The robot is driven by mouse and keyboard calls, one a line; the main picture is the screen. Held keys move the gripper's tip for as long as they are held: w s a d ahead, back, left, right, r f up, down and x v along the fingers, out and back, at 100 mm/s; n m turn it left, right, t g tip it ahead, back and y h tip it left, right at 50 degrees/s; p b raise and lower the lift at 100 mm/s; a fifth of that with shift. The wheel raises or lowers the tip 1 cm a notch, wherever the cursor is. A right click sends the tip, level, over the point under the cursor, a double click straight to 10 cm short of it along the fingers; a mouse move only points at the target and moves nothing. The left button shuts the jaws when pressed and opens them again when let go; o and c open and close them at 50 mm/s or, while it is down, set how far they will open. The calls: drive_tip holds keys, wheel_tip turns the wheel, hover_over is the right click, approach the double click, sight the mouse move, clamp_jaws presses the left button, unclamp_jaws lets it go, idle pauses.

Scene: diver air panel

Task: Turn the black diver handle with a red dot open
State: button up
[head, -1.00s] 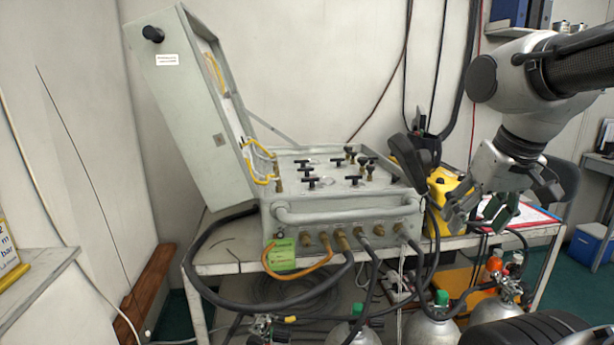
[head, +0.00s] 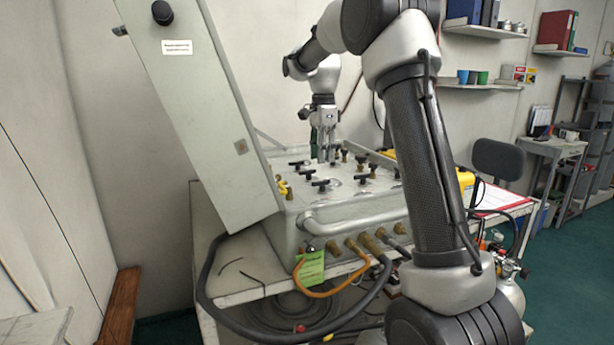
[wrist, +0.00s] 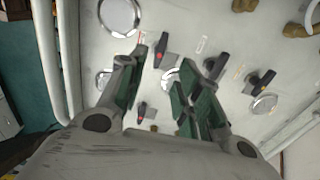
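The grey air panel (head: 345,200) stands on the table with its lid raised at the left. Several black T-shaped handles show on its top, one (head: 320,185) near the front. In the wrist view, a black handle with a red dot (wrist: 162,48) lies beyond and between the fingertips, and a smaller one with a red dot (wrist: 141,110) lies between the fingers. My gripper (head: 325,152), also in the wrist view (wrist: 160,82), is open and empty, pointing down over the panel's rear part. I cannot tell which handle is meant.
The raised lid (head: 205,120) stands close at the left of my gripper. Brass knobs (head: 345,157) rise from the panel's back. Hoses (head: 225,305) hang at the front. A yellow case (head: 466,183) and a clipboard (head: 500,198) lie to the right.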

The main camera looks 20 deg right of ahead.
sight(321, 186)
wheel_tip(321, 186, down, 8)
drive_tip(key=shift+r, duration=0.25)
drive_tip(key=shift+c, duration=0.2)
clamp_jaws()
